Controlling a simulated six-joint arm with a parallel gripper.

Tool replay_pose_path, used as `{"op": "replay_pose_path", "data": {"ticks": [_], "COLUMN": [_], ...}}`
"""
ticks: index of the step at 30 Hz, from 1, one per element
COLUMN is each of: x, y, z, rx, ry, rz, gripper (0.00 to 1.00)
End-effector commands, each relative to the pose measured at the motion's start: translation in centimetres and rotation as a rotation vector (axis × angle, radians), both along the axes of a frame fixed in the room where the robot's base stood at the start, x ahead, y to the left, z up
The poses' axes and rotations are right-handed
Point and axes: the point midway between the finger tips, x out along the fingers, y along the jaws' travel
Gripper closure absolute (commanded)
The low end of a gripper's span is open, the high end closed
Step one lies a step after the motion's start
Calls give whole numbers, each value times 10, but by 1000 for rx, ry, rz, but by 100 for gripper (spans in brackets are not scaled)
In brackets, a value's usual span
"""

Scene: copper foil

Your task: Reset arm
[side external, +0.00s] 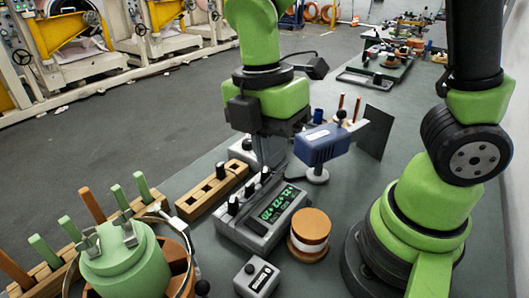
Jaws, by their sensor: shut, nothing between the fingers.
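My gripper (268,152) hangs from the green wrist near the middle of the side external view, pointing down. It is shut and empty, above the table behind the grey box with a green digital display (262,215). Its fingertips are partly hidden among the things around them. My arm rises from its base at the right and comes down to the wrist from the top of the picture.
A blue device (322,143) on a stand is close right of my gripper. A wooden block with holes (212,190) lies left. A copper-coloured spool (310,228), small grey box (256,277) and green cylinder (122,262) stand in front.

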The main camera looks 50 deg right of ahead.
Motion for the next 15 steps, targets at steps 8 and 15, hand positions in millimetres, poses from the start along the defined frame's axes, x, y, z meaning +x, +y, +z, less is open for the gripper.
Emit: {"op": "replay_pose_path", "data": {"ticks": [8, 15], "x": [-13, -42], "y": [-25, -48], "z": [53, 93], "rx": [112, 369], "ry": [-204, -336], "rz": [-661, -1437], "gripper": [100, 100]}}
